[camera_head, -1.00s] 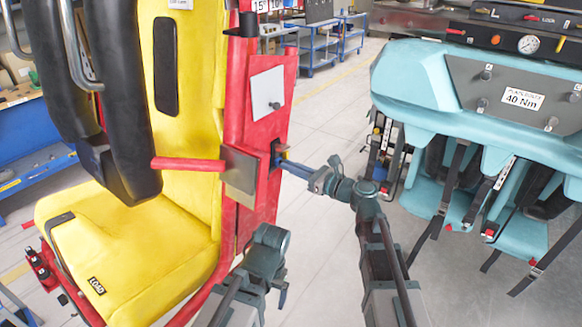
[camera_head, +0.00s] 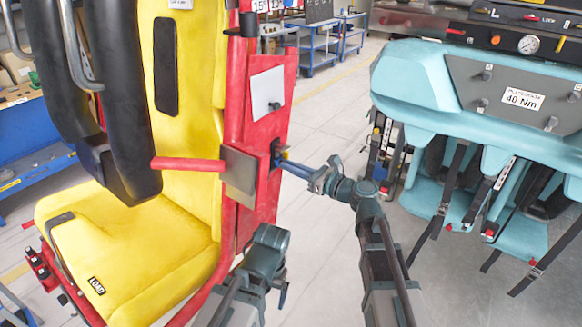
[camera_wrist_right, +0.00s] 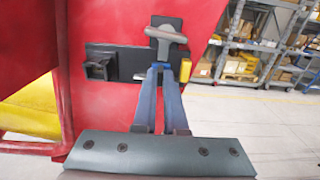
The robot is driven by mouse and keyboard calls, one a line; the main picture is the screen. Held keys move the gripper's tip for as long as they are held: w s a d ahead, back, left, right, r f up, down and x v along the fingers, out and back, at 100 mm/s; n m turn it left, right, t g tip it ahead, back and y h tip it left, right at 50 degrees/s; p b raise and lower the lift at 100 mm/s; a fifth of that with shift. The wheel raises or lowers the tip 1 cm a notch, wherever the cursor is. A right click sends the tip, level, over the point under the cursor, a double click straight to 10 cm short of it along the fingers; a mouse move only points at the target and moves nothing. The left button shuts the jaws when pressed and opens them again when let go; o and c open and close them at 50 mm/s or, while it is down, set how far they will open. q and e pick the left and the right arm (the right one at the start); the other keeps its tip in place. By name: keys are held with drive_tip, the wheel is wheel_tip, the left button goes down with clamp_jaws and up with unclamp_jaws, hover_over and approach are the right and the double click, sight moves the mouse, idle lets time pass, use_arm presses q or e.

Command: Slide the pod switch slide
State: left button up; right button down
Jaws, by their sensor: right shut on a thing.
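The pod switch slide is a black horizontal track (camera_wrist_right: 120,62) on the red side panel of the yellow seat, best seen in the right wrist view. A black block (camera_wrist_right: 97,68) sits at its left end. A grey T-shaped handle (camera_wrist_right: 166,34) stands on a black plate just above the fingertips. My right gripper (camera_head: 284,162) reaches the panel from the right, and its blue fingers also show in the right wrist view (camera_wrist_right: 161,70). They are shut on a small part at the slide, mostly hidden between the tips. My left gripper (camera_head: 283,291) hangs low, its jaws unclear.
The yellow seat (camera_head: 140,240) with black restraint pads (camera_head: 115,100) is at left. A red bar (camera_head: 188,164) and a grey plate (camera_head: 240,172) stand beside the slide. A teal seat unit (camera_head: 420,85) is at right. Floor between them is clear.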

drive_tip(key=shift+s, duration=0.1)
idle(0.3)
drive_tip(key=shift+s+a, duration=0.95)
drive_tip(key=shift+s, duration=0.3)
drive_tip(key=c, duration=1)
unclamp_jaws()
drive_tip(key=shift+o, duration=0.2)
drive_tip(key=v, duration=1.4)
drive_tip(key=shift+a, duration=0.15)
